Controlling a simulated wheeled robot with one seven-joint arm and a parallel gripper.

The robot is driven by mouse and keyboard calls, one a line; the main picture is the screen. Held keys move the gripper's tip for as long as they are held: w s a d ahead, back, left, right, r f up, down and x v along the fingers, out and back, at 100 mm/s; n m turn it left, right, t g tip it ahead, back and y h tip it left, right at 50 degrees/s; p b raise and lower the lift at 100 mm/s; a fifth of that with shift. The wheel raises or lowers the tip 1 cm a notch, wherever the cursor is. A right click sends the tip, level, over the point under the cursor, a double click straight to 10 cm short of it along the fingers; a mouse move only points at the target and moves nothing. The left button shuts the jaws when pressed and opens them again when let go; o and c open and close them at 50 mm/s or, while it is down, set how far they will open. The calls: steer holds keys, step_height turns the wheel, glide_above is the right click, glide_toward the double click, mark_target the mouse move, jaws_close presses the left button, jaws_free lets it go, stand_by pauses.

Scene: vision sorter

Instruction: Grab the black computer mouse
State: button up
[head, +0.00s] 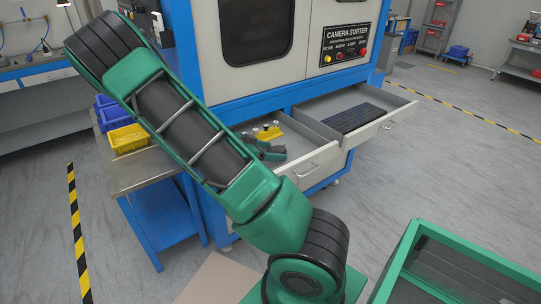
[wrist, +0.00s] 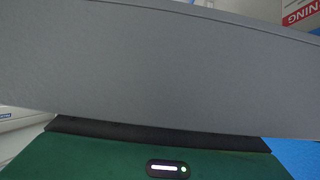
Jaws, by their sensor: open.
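I cannot make out the black computer mouse in either view. In the head view, the open left drawer (head: 318,160) holds small yellow pieces (head: 268,133) and a dark and green item (head: 268,152), too small to identify. My green arm covers part of that drawer. In the wrist view, the green body of my gripper (wrist: 160,158) shows at the bottom, with a small lit indicator. Its fingertips do not show. A plain grey surface (wrist: 160,65) fills most of that view, very close.
The open right drawer (head: 385,127) holds a black keyboard (head: 356,117). Both drawers jut from the blue and grey camera sorter cabinet (head: 265,98). Yellow (head: 128,138) and blue bins stand on a side table at left. A green-framed bin (head: 395,262) is at front right.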

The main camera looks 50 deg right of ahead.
steer(key=c, duration=1.1)
steer(key=shift+c, duration=0.2)
steer(key=shift+r, duration=0.15)
